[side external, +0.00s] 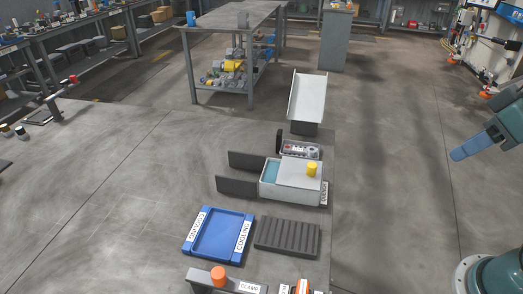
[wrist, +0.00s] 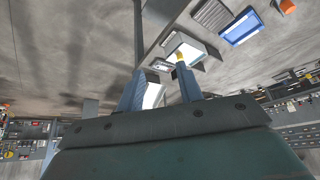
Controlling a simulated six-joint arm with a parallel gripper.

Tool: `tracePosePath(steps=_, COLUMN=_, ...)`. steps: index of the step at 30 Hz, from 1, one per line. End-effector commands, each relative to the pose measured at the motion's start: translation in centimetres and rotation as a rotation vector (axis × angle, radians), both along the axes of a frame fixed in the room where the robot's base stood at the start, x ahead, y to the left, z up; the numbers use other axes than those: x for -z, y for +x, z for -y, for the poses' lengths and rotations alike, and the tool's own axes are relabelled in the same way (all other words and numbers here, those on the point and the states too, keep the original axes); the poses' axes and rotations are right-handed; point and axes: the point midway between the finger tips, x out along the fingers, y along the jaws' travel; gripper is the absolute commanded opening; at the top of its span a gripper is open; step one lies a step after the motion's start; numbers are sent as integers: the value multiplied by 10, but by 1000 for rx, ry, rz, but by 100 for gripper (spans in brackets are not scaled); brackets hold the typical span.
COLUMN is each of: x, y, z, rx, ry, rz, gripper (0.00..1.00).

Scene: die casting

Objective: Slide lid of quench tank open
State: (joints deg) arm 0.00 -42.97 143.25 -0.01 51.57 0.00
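The quench tank (side external: 291,195) is a light grey box near the middle of the side view, with a label on its right side. Its flat pale lid (side external: 296,172) bears a yellow knob (side external: 312,169) and covers the right part of the top. A strip of blue water (side external: 270,172) shows at the left end. My gripper (side external: 457,154) is in the air at the right, well apart from the tank. In the wrist view its two fingers (wrist: 159,70) are spread with nothing held. The yellow knob (wrist: 181,56) shows beyond the right finger.
A blue cooling tray (side external: 221,237) and dark ribbed rack (side external: 287,237) lie in front of the tank. Dark panels (side external: 237,186) stand at its left. A control box (side external: 300,149) and pale chute (side external: 307,97) are behind. The floor between gripper and tank looks clear.

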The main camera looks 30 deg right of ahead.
Motion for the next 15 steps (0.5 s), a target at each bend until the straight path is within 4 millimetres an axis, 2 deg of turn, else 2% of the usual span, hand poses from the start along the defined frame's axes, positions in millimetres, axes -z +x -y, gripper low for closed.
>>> tracePosePath(steps=1, x=0, y=0, z=0, rx=0, ry=0, rz=0, gripper=36)
tracePosePath(steps=3, x=0, y=0, z=0, rx=0, ry=0, rz=0, gripper=47)
tracePosePath(steps=10, x=-4, y=9, z=-1, rx=-6, ry=-1, rz=-17, gripper=47)
tracePosePath(steps=15, x=-11, y=28, z=-2, rx=-20, ry=-4, rz=-52, gripper=47)
